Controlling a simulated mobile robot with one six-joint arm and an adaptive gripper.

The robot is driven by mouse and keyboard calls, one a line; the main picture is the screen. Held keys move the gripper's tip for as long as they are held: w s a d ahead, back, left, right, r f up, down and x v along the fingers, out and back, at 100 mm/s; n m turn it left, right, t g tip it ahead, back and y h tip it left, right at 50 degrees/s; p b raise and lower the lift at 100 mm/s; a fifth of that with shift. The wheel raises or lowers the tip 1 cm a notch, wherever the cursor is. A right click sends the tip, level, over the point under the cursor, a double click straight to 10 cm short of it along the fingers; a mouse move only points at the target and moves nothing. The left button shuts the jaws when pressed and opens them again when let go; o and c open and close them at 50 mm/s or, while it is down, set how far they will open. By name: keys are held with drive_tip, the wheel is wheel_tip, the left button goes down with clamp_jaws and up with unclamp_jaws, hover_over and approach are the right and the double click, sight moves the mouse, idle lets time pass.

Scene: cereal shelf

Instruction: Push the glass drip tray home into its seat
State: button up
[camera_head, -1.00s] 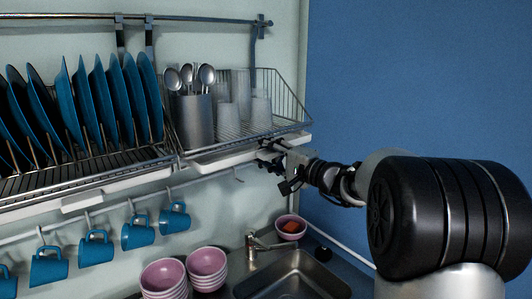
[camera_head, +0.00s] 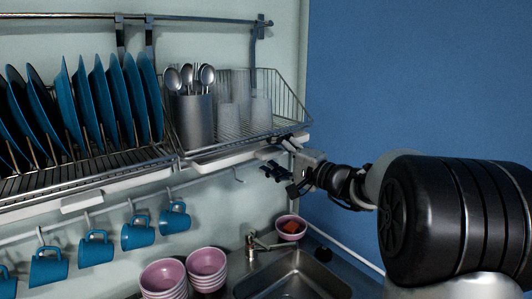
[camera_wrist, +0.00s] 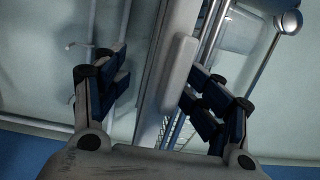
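The white glass drip tray (camera_head: 222,160) lies under the right-hand rack section. Its front edge shows below the wire rack; I cannot tell how deep it sits. My gripper (camera_head: 268,162) is in front of and slightly below the tray's right part in the head view. In the wrist view my gripper (camera_wrist: 155,72) is open, with its two fingers well apart. A pale raised grip, seemingly on the tray front (camera_wrist: 180,75), shows between the fingers, close to the right one. Nothing is held. Contact cannot be told.
Glasses (camera_head: 229,122) and a cutlery holder (camera_head: 194,120) stand above the tray. Blue plates (camera_head: 98,102) fill the left rack. Blue mugs (camera_head: 138,233) hang below. Pink bowls (camera_head: 207,264) and a sink (camera_head: 292,275) are beneath. A blue wall (camera_head: 420,80) is at right.

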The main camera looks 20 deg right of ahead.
drive_tip(key=v, duration=1)
drive_tip(key=shift+c, duration=0.2)
